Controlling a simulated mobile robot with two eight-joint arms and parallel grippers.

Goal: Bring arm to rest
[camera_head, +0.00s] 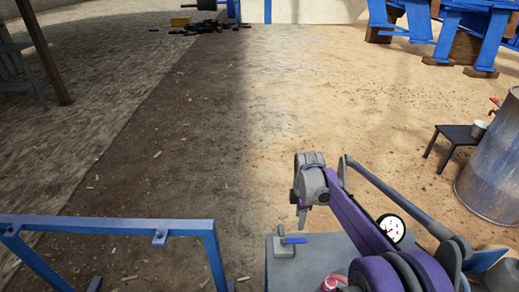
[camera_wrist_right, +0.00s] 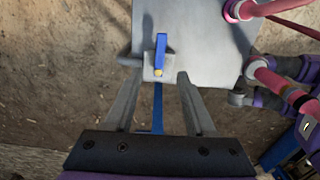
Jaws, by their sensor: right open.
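My right gripper (camera_head: 302,214) hangs from the end of my purple and grey arm in the head view, above and near a grey box (camera_head: 310,260). In the right wrist view the right gripper (camera_wrist_right: 160,82) has its two grey fingers spread, with nothing held between them. A small grey switch with a blue lever (camera_wrist_right: 161,50) is on the box (camera_wrist_right: 205,40), just beyond the fingertips. The lever also shows in the head view (camera_head: 293,240). A narrow blue bar (camera_wrist_right: 157,108) is visible between the fingers. My left gripper is not in view.
A blue metal frame (camera_head: 110,223) stands at the lower left. A metal drum (camera_head: 493,165) and a small dark table (camera_head: 459,133) are at the right. Pink-ended hoses (camera_wrist_right: 262,72) run beside the box. The dirt floor ahead is mostly clear.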

